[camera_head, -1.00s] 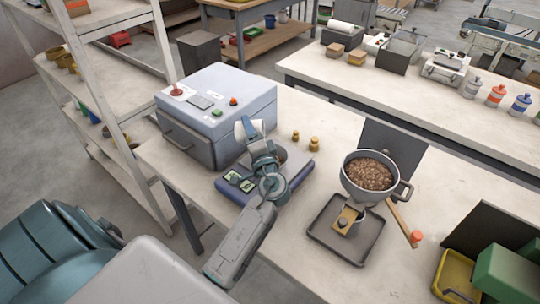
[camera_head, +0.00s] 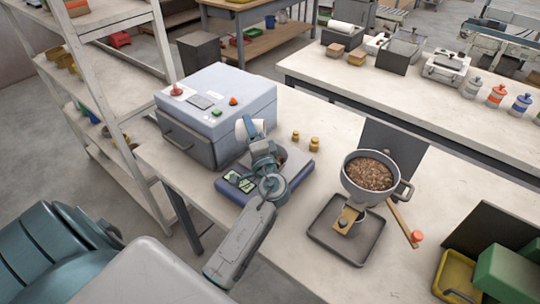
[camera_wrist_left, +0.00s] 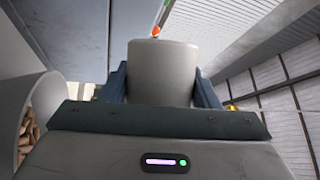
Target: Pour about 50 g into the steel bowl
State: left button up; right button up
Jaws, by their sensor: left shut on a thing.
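My left gripper (camera_head: 250,130) is shut on a pale grey cup (camera_head: 258,127), held above the blue weighing scale (camera_head: 232,194). The cup (camera_wrist_left: 163,70) also shows between the fingers in the left wrist view, its inside hidden. Behind my wrist, part of the steel bowl (camera_head: 283,157) shows on the scale, mostly hidden by my arm. In the left wrist view, a curved pale wall (camera_wrist_left: 45,90) at the left edge has brown pellets (camera_wrist_left: 28,132) inside it. The scale's reading is too small to tell. My right gripper is out of view.
A hopper (camera_head: 350,184) full of brown pellets stands over a dark tray (camera_head: 365,243), with a wooden lever (camera_head: 402,220) on its right. A grey machine box (camera_head: 215,110) stands behind the scale. Two brass weights (camera_head: 314,144) are close by.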

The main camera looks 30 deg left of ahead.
pick_arm(q)
jog(key=shift+w+d+r+m+t+b, duration=0.15)
jog(key=shift+m+t, duration=0.1)
jog(key=shift+m, duration=0.3)
jog(key=shift+s+d+r+m+t+b, duration=0.1)
jog(key=shift+m+t+b, duration=0.1)
jog(key=shift+m, duration=0.3)
jog(key=shift+w+d+r+m+t+b, duration=0.15)
jog(key=shift+m+t, duration=0.1)
jog(key=shift+m, duration=0.3)
dwell(2.4)
jog(key=shift+w+d+r+m+t+b, duration=0.1)
jog(key=shift+d+r+m+t+b, duration=0.15)
jog(key=shift+m+t, duration=0.5)
jog(key=shift+w+d+r+m+t+b, duration=0.1)
jog(key=shift+m+t+b, duration=0.2)
jog(key=shift+m, duration=0.85)
dwell(2.1)
